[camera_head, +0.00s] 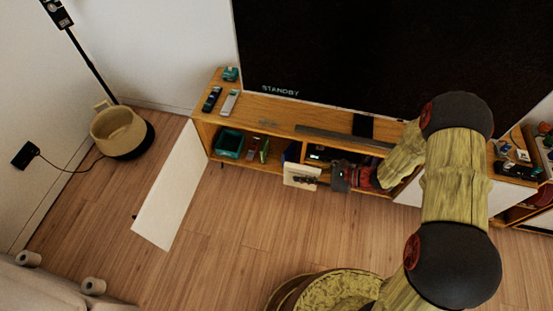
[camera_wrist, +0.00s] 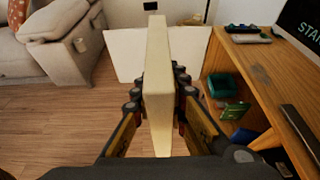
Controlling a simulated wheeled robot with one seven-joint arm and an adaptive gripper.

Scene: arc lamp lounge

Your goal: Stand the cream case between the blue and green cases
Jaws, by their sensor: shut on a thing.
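The cream case (camera_head: 291,178) is upright in front of the low shelf. My gripper (camera_head: 312,178) is shut on it; in the wrist view the case (camera_wrist: 158,75) stands tall between my gripper's fingers (camera_wrist: 160,97). The green case (camera_head: 264,152) is inside the open shelf compartment; it also shows in the wrist view (camera_wrist: 235,111). The blue case (camera_head: 292,151) is farther right in the shelf, partly hidden behind the cream case; it also shows in the wrist view (camera_wrist: 243,136). A gap lies between the green and blue cases. The cream case is outside the shelf, apart from both.
A teal bin (camera_head: 229,142) is at the compartment's left end. An open white door (camera_head: 172,190) stands out on the left. Remotes (camera_head: 229,103) and a grey soundbar (camera_head: 345,138) lie on the wooden top, below the television (camera_head: 390,50). The floor in front is clear.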

